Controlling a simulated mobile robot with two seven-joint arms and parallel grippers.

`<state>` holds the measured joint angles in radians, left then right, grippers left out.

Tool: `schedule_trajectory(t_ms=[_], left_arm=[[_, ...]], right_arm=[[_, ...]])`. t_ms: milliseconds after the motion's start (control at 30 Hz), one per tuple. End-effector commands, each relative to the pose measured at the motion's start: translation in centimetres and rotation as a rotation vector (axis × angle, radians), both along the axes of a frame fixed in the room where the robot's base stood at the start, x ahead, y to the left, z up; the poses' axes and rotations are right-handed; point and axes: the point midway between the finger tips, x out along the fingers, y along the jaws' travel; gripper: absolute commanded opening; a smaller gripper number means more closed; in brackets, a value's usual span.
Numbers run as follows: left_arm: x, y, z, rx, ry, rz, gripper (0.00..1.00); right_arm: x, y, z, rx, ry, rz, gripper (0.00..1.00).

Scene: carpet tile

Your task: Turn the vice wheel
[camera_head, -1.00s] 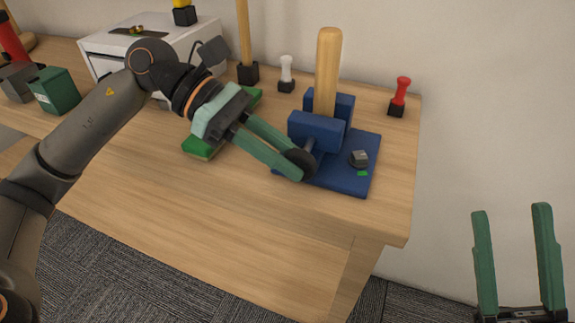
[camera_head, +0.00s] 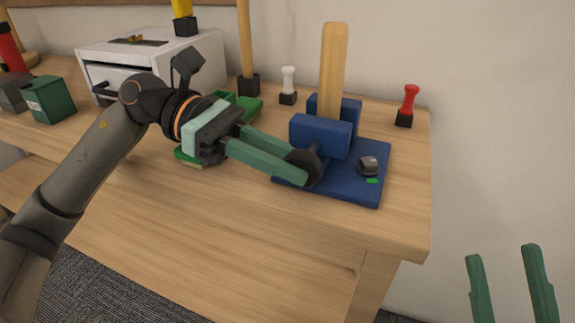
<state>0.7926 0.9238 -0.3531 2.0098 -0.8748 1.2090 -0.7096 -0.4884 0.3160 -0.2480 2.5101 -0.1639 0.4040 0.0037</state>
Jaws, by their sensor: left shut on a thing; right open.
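The blue vice (camera_head: 322,134) stands on a blue base plate (camera_head: 345,190) near the right end of the wooden table. An upright wooden bar (camera_head: 333,68) stands between its jaws. The black vice wheel (camera_head: 306,166) is on the vice's front, on a short shaft. My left gripper (camera_head: 302,171) comes in from the left and is shut on the wheel, its green fingers partly covering it. A dark grey knob (camera_head: 369,165) and a green mark are on the base plate. My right gripper (camera_head: 508,280) is open and empty at the lower right, off the table.
A white drawer box (camera_head: 150,58) stands at the back left, with a green container (camera_head: 50,98) left of it. A green object (camera_head: 238,103) lies behind my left gripper. A white-handled tool (camera_head: 288,85) and a red-handled tool (camera_head: 407,106) stand at the back. The table front is clear.

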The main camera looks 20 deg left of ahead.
Motion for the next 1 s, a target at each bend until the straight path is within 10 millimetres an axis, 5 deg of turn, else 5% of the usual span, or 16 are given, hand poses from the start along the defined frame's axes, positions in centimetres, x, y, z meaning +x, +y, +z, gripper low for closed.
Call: schedule_trajectory(t_ms=[300,333,600,1000], left_arm=[[0.0,0.0,0.1,-0.003,0.000,0.001,0.00],[0.0,0.0,0.1,-0.003,0.000,0.001,0.25],[0.0,0.0,0.0,-0.001,0.000,0.000,0.53],[0.2,1.6,0.4,0.001,0.002,0.005,0.53]], right_arm=[[0.0,0.0,0.0,-0.002,-0.002,0.003,0.52],[0.0,0.1,0.1,-0.001,-0.003,0.003,0.52],[0.0,0.0,0.1,0.001,-0.005,0.002,0.52],[0.0,0.0,0.4,0.002,-0.007,-0.001,0.52]])
